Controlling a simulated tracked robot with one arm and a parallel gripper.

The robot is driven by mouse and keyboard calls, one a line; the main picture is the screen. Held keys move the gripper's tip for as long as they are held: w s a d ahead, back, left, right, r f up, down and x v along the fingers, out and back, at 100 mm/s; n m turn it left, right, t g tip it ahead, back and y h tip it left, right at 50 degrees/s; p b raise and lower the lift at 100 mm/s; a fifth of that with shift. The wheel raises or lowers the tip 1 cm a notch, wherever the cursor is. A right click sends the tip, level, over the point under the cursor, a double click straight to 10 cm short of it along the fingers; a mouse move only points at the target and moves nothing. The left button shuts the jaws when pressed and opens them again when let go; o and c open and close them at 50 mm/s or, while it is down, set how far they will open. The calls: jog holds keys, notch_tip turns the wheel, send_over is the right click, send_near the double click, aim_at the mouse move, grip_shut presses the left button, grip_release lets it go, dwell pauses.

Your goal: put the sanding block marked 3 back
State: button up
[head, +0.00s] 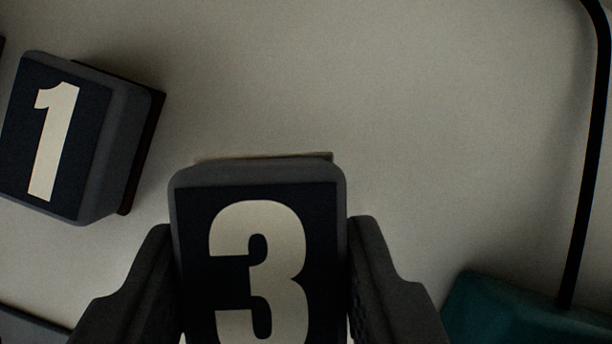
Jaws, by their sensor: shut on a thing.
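The sanding block marked 3 (324,220) is dark grey with a black face and a pale numeral 3. It fills the lower middle of the head view, and its lower end is cut off by the frame. My gripper (262,265) is shut on this block, with one finger at its left side and one at its right. A thin tan edge shows just past the block's top; I cannot tell whether it belongs to the block or lies behind it.
A similar block marked 1 (90,150) sits tilted at the left on the pale surface (300,80). A teal object (510,315) with a black cable or rod (590,170) rising from it stands at the right. The upper middle is clear.

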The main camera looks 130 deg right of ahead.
aim_at(277, 250)
jog(key=shift+w, duration=0.2)
jog(key=shift+f, duration=1.8)
jog(key=shift+f, duration=0.1)
jog(key=o, duration=0.9)
jog(key=shift+o, duration=0.2)
jog(key=v, duration=1.2)
jog(key=shift+d, duration=0.1)
